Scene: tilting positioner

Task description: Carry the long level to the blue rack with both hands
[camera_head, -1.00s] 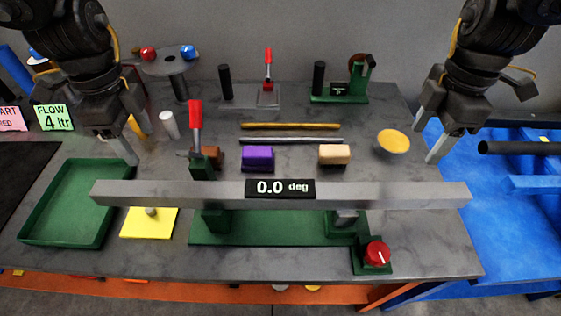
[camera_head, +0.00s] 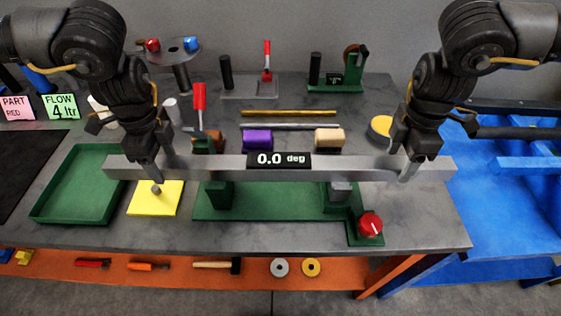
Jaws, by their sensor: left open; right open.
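The long level (camera_head: 355,168) is a grey bar with a display reading 0.0 deg. It rests across the green tilting positioner (camera_head: 265,204) on the grey table. My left gripper (camera_head: 157,178) is open at the level's left part, its fingers reaching down by the bar. My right gripper (camera_head: 408,170) is open at the level's right part, also with fingers down by the bar. Whether the fingers touch the bar I cannot tell. The blue rack (camera_head: 500,200) stands to the right of the table.
A green tray (camera_head: 85,208) and a yellow plate (camera_head: 168,200) with a peg lie at the left. A red knob (camera_head: 371,224) sits at the positioner's front right. A red-handled clamp (camera_head: 199,98) stands behind the level. Purple (camera_head: 257,140) and tan (camera_head: 329,139) blocks lie behind it.

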